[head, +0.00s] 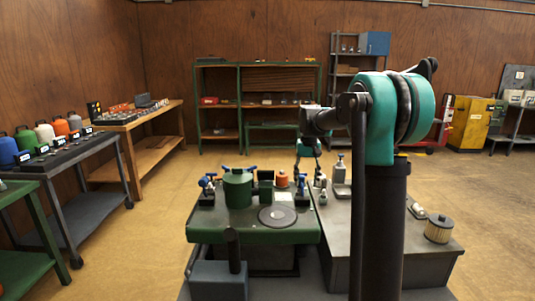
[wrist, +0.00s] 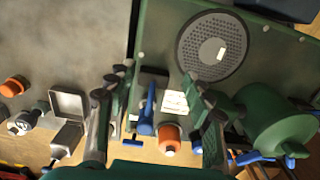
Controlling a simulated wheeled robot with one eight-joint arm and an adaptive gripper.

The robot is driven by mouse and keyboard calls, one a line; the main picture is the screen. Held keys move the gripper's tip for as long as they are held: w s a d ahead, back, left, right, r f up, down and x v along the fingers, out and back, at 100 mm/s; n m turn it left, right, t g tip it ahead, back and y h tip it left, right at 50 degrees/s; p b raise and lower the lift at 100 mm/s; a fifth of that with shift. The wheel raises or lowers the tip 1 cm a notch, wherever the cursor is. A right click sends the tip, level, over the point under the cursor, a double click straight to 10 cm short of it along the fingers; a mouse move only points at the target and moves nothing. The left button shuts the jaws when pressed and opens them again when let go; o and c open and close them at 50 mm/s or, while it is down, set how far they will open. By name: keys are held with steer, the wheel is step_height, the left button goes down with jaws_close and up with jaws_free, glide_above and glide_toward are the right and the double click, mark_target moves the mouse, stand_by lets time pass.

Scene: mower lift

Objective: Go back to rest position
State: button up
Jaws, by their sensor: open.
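My gripper (head: 308,150) hangs over the back part of the green lift table (head: 215,235), near its right edge. In the wrist view my gripper (wrist: 157,92) has its two green and black fingers spread wide with nothing held between them. A blue-handled part (wrist: 147,112) and an orange cylinder (wrist: 170,138) show in the gap between the fingers, below them. Whether a finger touches anything on the table is not clear. My arm column hides part of the grey table in the head view.
A green canister (head: 237,190) and a round perforated plate (head: 277,216) occupy the lift table. The adjoining grey table (head: 337,235) carries small metal parts and a filter (head: 438,230). Side benches (head: 75,155) stand left. The floor between is open.

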steer(key=s+d+f+t, duration=0.1)
steer(key=s+f, duration=0.5)
steer(key=s, duration=0.5)
steer(key=s+d+f+t, duration=0.1)
steer(key=s+f, duration=0.5)
steer(key=s, duration=0.5)
steer(key=s+d+f+t, duration=0.2)
steer(key=s+f, duration=0.4)
steer(key=s, duration=0.5)
steer(key=shift+s, duration=0.3)
steer(key=shift+c, duration=0.4)
